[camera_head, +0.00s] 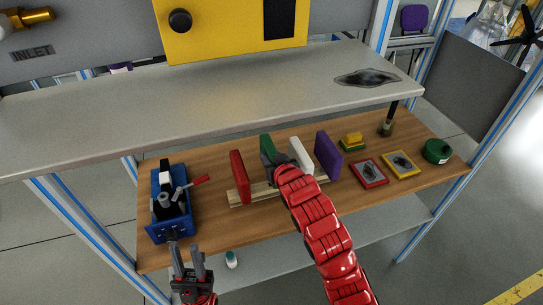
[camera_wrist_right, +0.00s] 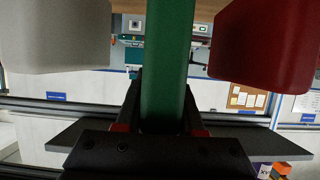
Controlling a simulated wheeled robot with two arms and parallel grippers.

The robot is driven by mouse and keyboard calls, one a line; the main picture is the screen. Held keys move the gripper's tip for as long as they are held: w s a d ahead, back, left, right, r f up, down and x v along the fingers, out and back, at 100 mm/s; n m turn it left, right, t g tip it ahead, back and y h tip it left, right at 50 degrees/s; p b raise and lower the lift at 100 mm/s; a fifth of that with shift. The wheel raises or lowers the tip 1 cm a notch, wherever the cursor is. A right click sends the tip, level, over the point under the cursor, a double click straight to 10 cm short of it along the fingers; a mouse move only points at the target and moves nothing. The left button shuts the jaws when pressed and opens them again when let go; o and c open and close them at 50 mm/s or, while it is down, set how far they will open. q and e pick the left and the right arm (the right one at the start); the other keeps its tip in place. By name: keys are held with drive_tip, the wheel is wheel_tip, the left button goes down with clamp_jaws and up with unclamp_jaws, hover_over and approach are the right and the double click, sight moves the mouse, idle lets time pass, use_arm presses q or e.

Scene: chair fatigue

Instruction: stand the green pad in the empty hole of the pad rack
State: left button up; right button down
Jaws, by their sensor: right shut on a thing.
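The green pad (camera_head: 266,144) stands upright between the red pad (camera_head: 239,176) and the white pad (camera_head: 301,154). My right gripper (camera_head: 270,160) is shut on it; the wrist view also shows the green pad (camera_wrist_right: 165,65) between the dark fingers, with the white pad (camera_wrist_right: 55,35) on the left and the red pad (camera_wrist_right: 262,42) on the right, both apart from it. The pale wooden pad rack (camera_head: 239,198) lies under the pads; my arm hides its middle, so I cannot tell whether the green pad is seated. My left gripper (camera_head: 188,258) is open and empty near the front edge.
A purple pad (camera_head: 328,155) stands in the rack's right end. A blue bin (camera_head: 170,222) with tools is at the left. Two framed pads (camera_head: 369,172), a yellow-green block (camera_head: 351,141) and a green tin (camera_head: 437,151) are at the right. A grey shelf (camera_head: 220,105) overhangs behind.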

drive_tip(key=shift+f+b, duration=1.25)
drive_tip(key=shift+f, duration=0.5)
drive_tip(key=shift+c, duration=2.2)
unclamp_jaws()
drive_tip(key=shift+s+d+r+b, duration=0.1)
drive_tip(key=shift+s+d+b, duration=0.1)
drive_tip(key=shift+s+b, duration=0.3)
drive_tip(key=b+v, duration=0.1)
drive_tip(key=v, duration=0.3)
drive_tip(key=shift+s+d, duration=0.1)
drive_tip(key=shift+s, duration=0.2)
drive_tip(key=p+v, duration=1.1)
drive_tip(key=p, duration=0.5)
drive_tip(key=shift+s+r, duration=0.25)
drive_tip(key=shift+r, duration=0.1)
